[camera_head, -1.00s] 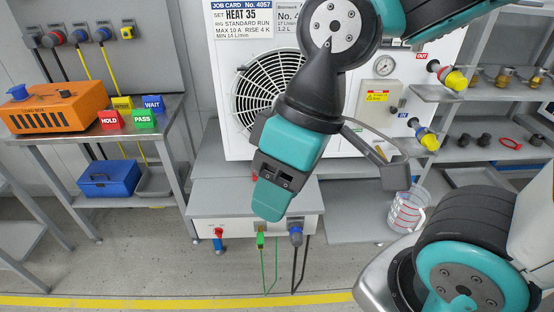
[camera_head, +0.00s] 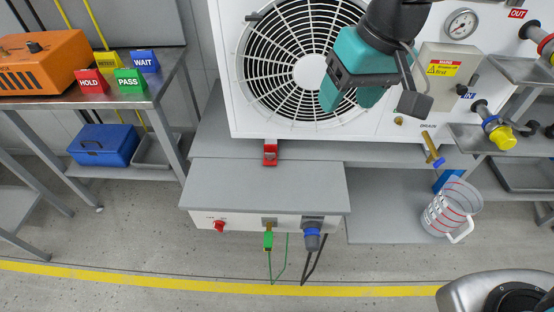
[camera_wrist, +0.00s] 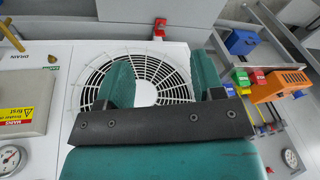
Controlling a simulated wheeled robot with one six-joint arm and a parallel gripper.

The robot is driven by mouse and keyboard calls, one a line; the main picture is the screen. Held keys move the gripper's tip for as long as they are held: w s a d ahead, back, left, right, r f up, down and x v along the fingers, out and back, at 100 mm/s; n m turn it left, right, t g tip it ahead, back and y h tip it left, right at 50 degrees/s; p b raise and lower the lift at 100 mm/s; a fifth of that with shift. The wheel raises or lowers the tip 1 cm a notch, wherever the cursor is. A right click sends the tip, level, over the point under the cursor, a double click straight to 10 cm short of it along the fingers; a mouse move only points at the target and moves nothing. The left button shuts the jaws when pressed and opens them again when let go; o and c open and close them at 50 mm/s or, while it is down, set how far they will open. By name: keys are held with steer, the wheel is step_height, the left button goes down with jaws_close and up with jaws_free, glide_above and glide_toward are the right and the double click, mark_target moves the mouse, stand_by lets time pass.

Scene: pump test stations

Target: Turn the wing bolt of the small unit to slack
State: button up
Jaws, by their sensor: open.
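The white unit with the round fan grille (camera_head: 303,62) stands on the grey bench; its grille also shows in the wrist view (camera_wrist: 150,75). A small red fitting (camera_head: 270,153) sits at the unit's lower edge on the bench, and shows at the top of the wrist view (camera_wrist: 159,28). It may carry the wing bolt, but I cannot make out wings or their angle. My gripper (camera_head: 352,97) is open and empty in front of the grille's right part, above and right of the red fitting. In the wrist view its green fingers (camera_wrist: 162,82) stand apart with nothing between them.
A gauge (camera_head: 461,24), a blue-ended brass lever (camera_head: 432,149) and a yellow-capped hose fitting (camera_head: 497,132) are at right. A measuring jug (camera_head: 452,208) stands on the lower shelf. The front box has a red knob (camera_head: 219,226) and cable plugs (camera_head: 312,236). The bench top is clear.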

steer(key=w+a+f+m+t+h+b, duration=0.15)
steer(key=w+a+f+b, duration=0.35)
steer(key=w+f, duration=0.55)
steer(key=m+t+h+b, duration=0.1)
steer(key=m+t+b, duration=0.1)
steer(key=m+b, duration=0.1)
glide_toward(270, 154)
steer(key=b+x, duration=0.1)
steer(key=x, duration=0.8)
steer(key=shift+w+f, duration=0.2)
steer(key=shift+f, duration=0.1)
steer(key=shift+g, duration=0.25)
steer(key=c, duration=0.9)
